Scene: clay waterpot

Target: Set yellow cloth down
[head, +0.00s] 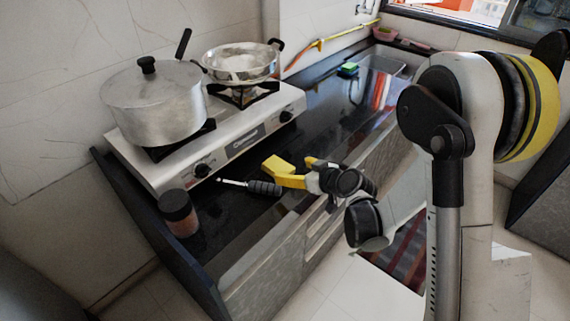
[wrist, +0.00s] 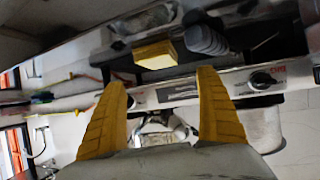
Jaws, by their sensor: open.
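The yellow cloth (head: 277,165) looks like a small block on the dark counter in front of the stove in the head view. In the wrist view the cloth (wrist: 155,54) lies just beyond the fingertips, beside a dark ribbed handle (wrist: 207,41). My gripper (head: 293,172) is low over the counter at the cloth's right. Its two yellow fingers stand wide apart in the wrist view (wrist: 162,78), with nothing held between them. In the head view a finger partly overlaps the cloth, so whether they touch cannot be told.
A black-handled tool (head: 262,187) with a metal shaft lies left of my gripper. A brown jar (head: 179,213) stands at the counter's near end. The stove (head: 238,135) carries a lidded pot (head: 155,104) and a steel pan (head: 240,64). A green sponge (head: 348,69) lies farther back.

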